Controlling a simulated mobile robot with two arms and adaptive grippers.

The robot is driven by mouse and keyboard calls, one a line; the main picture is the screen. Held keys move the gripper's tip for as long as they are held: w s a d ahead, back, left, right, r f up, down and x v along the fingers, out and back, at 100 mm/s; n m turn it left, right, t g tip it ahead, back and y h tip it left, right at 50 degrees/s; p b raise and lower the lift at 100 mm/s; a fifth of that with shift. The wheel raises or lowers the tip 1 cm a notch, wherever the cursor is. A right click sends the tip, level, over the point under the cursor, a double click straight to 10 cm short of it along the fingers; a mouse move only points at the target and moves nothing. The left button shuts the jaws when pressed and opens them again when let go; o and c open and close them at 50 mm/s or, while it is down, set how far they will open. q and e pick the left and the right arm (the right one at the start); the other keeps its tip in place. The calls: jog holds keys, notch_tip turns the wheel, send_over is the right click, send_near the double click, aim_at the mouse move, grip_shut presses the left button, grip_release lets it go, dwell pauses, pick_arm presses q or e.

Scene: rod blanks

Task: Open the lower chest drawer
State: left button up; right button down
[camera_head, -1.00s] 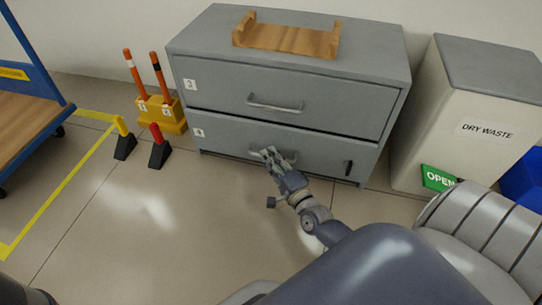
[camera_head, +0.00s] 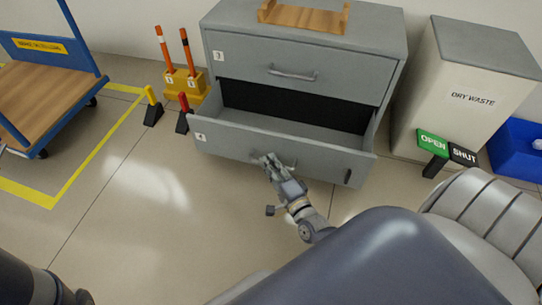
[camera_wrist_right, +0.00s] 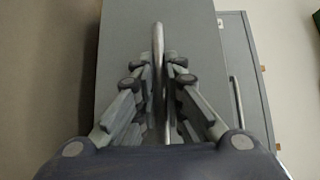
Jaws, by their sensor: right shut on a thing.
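The grey chest (camera_head: 300,38) stands against the wall with an upper and a lower drawer. The lower drawer (camera_head: 230,143) is pulled out, and its dark inside shows empty where I can see it. The upper drawer (camera_head: 265,68) is closed. My right gripper (camera_head: 268,163) is at the front of the lower drawer, shut on its bar handle (camera_head: 287,162). In the right wrist view the handle (camera_wrist_right: 158,45) runs between the two fingers (camera_wrist_right: 160,85).
A wooden cradle (camera_head: 303,18) sits on the chest. A dry waste bin (camera_head: 470,85) with OPEN and SHUT pedals (camera_head: 432,142) stands at the right, near a blue bin (camera_head: 515,150). A yellow holder (camera_head: 185,84) with orange rods and a blue cart (camera_head: 50,85) are at the left. The floor before the drawer is clear.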

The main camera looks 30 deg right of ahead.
jog(key=shift+s, duration=0.1)
dwell(0.3)
jog(key=c, duration=1.7)
grip_release()
jog(key=shift+s+a, duration=0.1)
jog(key=shift+s, duration=0.05)
jog(key=s, duration=0.7)
jog(key=shift+s+a, duration=0.1)
jog(key=shift+a, duration=0.15)
